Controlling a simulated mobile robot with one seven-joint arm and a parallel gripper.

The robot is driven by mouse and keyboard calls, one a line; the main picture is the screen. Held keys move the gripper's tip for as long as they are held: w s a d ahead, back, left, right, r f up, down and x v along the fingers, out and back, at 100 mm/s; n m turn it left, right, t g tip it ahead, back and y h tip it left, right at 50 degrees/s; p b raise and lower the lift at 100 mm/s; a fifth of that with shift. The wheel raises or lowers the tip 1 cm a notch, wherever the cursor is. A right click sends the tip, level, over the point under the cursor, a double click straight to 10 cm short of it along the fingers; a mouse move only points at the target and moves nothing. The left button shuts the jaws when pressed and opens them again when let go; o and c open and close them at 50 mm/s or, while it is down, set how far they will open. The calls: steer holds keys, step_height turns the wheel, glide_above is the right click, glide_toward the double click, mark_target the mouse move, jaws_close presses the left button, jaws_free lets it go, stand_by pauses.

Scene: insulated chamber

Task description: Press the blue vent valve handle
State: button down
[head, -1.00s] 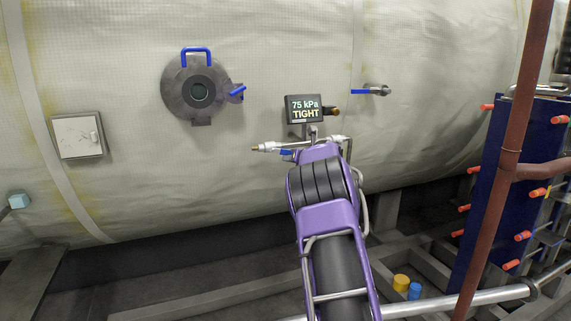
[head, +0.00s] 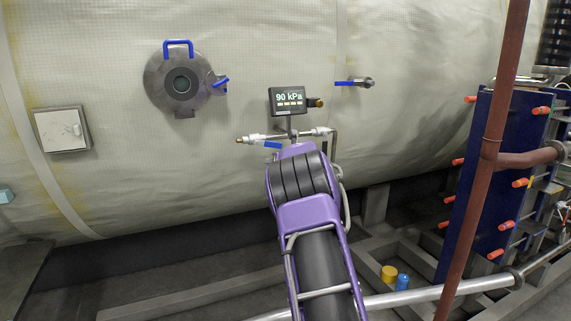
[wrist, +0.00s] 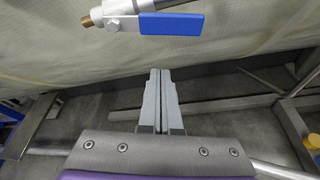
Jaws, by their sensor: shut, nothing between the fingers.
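A blue lever handle (head: 272,145) sits on a small metal valve with a brass tip, on the pipe below the gauge. My gripper (wrist: 160,72) is shut and empty. Its fingertips are below the handle in that picture, with a visible gap between them. In the head view my purple arm hides the gripper. The gauge (head: 289,98) reads 90 kPa.
Another blue-handled valve (head: 354,82) is on the tank at right. A round porthole (head: 181,84) with blue handles is at left. A rusty-red pipe (head: 490,150) and a blue plate stack (head: 482,190) stand at right. Yellow and blue cylinders (head: 390,273) are low down.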

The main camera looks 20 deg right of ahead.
steer(key=a+v, duration=0.1)
steer(key=v, duration=0.7)
steer(key=shift+s+d, duration=0.25)
steer(key=shift+r, duration=0.15)
